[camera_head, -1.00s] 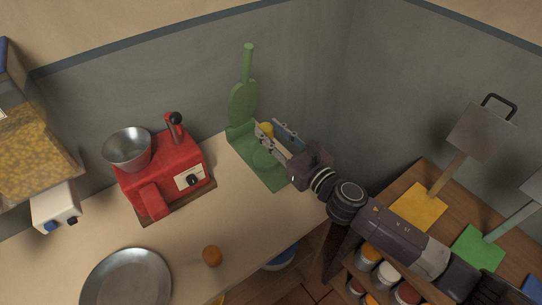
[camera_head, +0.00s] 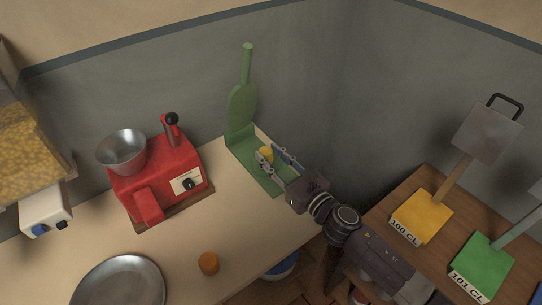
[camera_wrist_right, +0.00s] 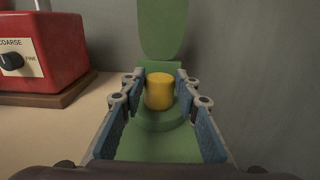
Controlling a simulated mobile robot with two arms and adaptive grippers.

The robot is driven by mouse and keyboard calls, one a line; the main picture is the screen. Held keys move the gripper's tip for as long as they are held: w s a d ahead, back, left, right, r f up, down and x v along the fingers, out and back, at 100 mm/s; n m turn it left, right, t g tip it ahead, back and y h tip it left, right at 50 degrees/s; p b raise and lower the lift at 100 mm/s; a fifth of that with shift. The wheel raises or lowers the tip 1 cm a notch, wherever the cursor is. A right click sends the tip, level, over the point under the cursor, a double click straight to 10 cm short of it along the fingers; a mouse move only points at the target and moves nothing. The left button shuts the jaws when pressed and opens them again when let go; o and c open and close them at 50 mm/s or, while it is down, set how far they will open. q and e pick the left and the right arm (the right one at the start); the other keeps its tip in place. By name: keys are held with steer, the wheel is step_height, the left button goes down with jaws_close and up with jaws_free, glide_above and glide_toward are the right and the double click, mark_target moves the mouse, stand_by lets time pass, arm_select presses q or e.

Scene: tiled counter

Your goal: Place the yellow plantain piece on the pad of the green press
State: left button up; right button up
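The green press (camera_head: 242,106) stands at the back of the counter with its long handle raised. The yellow plantain piece (camera_head: 266,154) is upright on the round pad of the press. In the right wrist view the yellow piece (camera_wrist_right: 159,92) stands near the middle of the green pad (camera_wrist_right: 158,122). My right gripper (camera_head: 274,156) reaches in from the front right, with its fingers on either side of the piece. In the wrist view my right gripper (camera_wrist_right: 160,86) is open, with a gap between the piece and each finger. My left gripper is out of view.
A red grinder (camera_head: 158,180) with a metal funnel stands left of the press. An orange-brown piece (camera_head: 208,263) and a metal plate (camera_head: 118,284) are on the front counter. Counter between grinder and green press is clear.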

steer(key=o, duration=0.3)
steer(key=shift+o, duration=0.2)
steer(key=shift+s+d, duration=0.15)
steer(key=b+v, duration=0.1)
steer(key=v, duration=0.6)
steer(key=shift+r, duration=0.1)
